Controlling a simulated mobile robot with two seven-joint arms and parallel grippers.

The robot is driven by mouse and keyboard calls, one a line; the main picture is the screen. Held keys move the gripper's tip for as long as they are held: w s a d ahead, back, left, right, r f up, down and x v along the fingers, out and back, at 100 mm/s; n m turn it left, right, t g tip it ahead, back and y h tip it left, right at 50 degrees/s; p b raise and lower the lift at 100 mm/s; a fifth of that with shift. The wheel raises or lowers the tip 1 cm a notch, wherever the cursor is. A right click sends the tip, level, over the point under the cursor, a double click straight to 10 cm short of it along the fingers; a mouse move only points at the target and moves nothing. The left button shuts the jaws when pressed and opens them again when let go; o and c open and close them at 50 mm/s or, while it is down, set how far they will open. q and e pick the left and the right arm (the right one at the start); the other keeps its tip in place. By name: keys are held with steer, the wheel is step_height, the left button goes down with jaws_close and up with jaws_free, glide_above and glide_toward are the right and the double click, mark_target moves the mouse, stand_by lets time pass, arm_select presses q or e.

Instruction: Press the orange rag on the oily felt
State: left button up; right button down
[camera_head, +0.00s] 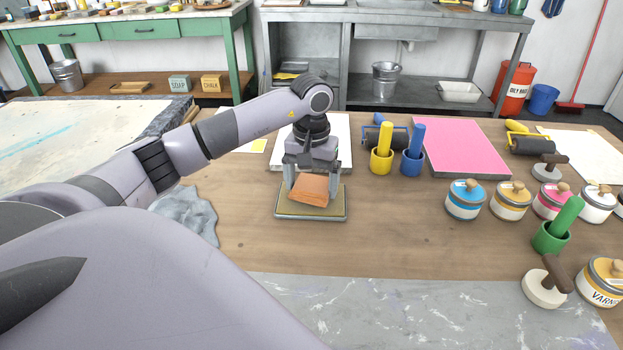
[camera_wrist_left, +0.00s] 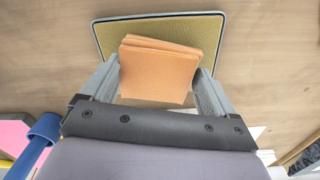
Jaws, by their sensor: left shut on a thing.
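My left gripper (camera_head: 311,185) is shut on a folded orange rag (camera_head: 313,191), with one finger on each side of it. The rag also shows between the fingers in the left wrist view (camera_wrist_left: 158,72). The rag is over the oily felt (camera_head: 330,207), an olive-yellow pad in a grey-rimmed tray, which also shows behind the rag in the left wrist view (camera_wrist_left: 205,27). I cannot tell whether the rag touches the felt. My right gripper is not in view.
A yellow holder (camera_head: 381,162) and a blue holder (camera_head: 412,164) stand right of the gripper. A pink slab (camera_head: 462,147), a roller (camera_head: 530,145) and several ink cans (camera_head: 465,200) are farther right. A grey crumpled cloth (camera_head: 187,214) lies left. Bare wood surrounds the tray's front.

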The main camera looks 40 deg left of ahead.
mark_target(311, 184)
arm_select(q)
steer(key=shift+f+b, duration=0.35)
steer(key=shift+f, duration=0.15)
stand_by(0.3)
steer(key=shift+f, duration=0.1)
stand_by(0.8)
steer(key=shift+r+p, duration=2.65)
steer(key=shift+r, duration=0.95)
